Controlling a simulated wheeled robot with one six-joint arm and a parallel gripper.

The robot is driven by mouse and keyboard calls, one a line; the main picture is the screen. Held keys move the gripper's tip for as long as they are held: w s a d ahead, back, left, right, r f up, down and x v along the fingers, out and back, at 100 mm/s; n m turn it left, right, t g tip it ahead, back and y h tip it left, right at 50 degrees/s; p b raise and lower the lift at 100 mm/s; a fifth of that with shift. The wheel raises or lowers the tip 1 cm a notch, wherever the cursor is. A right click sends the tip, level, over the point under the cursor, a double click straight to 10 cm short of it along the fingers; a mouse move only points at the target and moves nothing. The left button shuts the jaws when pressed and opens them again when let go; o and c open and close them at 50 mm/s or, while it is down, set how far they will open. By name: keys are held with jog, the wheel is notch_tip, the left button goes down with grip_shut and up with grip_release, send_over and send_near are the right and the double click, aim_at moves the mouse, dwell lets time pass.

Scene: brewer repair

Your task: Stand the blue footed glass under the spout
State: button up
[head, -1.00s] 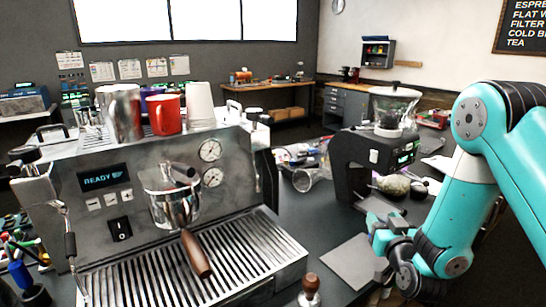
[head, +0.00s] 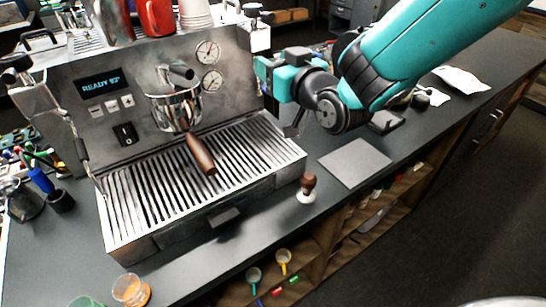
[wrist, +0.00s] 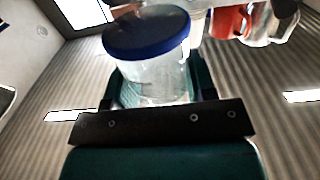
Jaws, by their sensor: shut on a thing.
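The blue footed glass (wrist: 150,72) shows in the wrist view as a clear body with a dark blue disc at its upper end in the picture. My gripper (wrist: 158,95) is shut around its clear body. In the head view my gripper (head: 275,85) is beside the right side of the coffee machine (head: 225,65), above the counter, and the glass is hidden behind it. The portafilter (head: 175,110) with a brown handle is on the machine's front, over the slatted drip tray (head: 245,150). The spout itself is hard to make out.
The drip tray looks empty. A tamper (head: 308,188) stands at its right front corner, with a grey mat (head: 355,163) farther right. A red mug (head: 157,17) and other cups stand on the machine. Small orange cup (head: 130,290) stands at the counter's front left.

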jog(key=shift+s+a+r, duration=0.2)
jog(key=shift+a+r, duration=0.1)
jog(key=shift+f+b, duration=5.5)
jog(key=shift+f, duration=4.35)
jog(key=shift+f, duration=0.1)
jog(key=shift+f+b, duration=0.2)
jog(key=shift+b, duration=0.1)
jog(key=o, duration=1)
jog(key=shift+r, duration=0.1)
